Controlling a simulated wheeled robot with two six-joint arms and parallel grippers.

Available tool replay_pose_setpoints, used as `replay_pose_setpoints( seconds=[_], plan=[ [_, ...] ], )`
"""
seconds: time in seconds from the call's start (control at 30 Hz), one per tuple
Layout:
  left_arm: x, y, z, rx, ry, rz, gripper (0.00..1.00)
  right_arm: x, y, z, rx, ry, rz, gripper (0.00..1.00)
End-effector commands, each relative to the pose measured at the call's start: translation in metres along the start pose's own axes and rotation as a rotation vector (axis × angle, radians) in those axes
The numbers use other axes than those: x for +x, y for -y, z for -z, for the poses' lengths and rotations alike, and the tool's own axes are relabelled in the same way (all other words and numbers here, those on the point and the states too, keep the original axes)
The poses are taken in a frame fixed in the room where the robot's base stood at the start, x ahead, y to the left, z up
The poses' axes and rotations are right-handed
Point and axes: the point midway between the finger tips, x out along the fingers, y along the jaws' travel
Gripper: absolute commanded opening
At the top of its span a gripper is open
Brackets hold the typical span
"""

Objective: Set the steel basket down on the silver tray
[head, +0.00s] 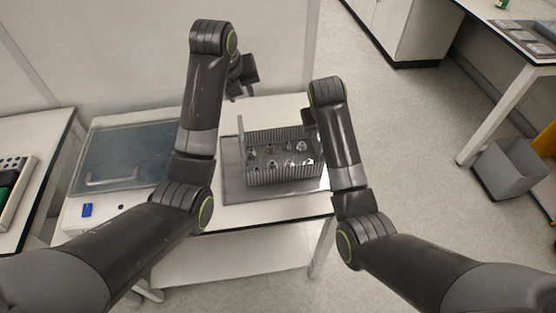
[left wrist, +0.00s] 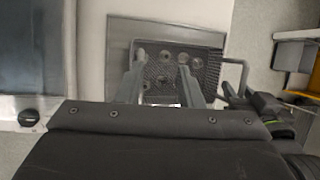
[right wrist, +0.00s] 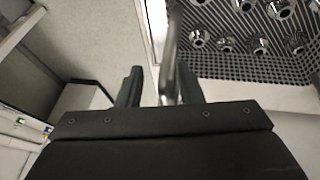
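The steel basket (head: 284,176) is a grey slotted rack holding several shiny round metal parts. It appears level within the outline of the silver tray (head: 232,183); a small gap beneath cannot be ruled out. The basket also shows in the left wrist view (left wrist: 160,86) and right wrist view (right wrist: 285,68). My left gripper (head: 246,82) is raised beyond the basket's left end; its fingers (left wrist: 158,85) are apart and empty. My right gripper (right wrist: 158,88) is open at the right end, with the basket handle (right wrist: 171,45) between its fingers. My right arm partly hides that end in the head view.
A device with a dark glass lid (head: 130,150) stands left of the tray. A grey bin (head: 512,168) stands on the floor at right. White table (head: 285,209) is bare in front of the tray.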

Motion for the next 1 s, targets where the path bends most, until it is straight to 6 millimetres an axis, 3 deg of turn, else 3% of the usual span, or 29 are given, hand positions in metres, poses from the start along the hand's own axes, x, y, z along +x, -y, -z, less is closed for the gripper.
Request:
replay_pose_setpoints(
  seconds=[0.1,0.3,0.47,0.8,1.0],
  plan=[
    [-0.021,0.004,-0.009,0.001,0.003,0.000,0.33,0.000,0.000,0.000,0.000,-0.001,0.001,0.33],
    [-0.039,0.008,-0.017,-0.001,0.002,-0.001,0.33,-0.001,0.001,0.000,0.000,-0.001,0.001,0.33],
    [-0.042,0.009,-0.018,-0.001,0.000,0.000,0.33,-0.014,0.001,0.001,0.000,-0.004,0.002,0.33],
    [-0.041,0.009,-0.018,-0.001,0.000,0.000,0.33,-0.066,0.000,0.001,0.000,-0.003,0.001,0.33],
    [-0.041,0.009,-0.018,-0.001,0.000,0.000,0.33,-0.075,0.000,0.000,0.000,-0.001,0.001,0.33]
  ],
)
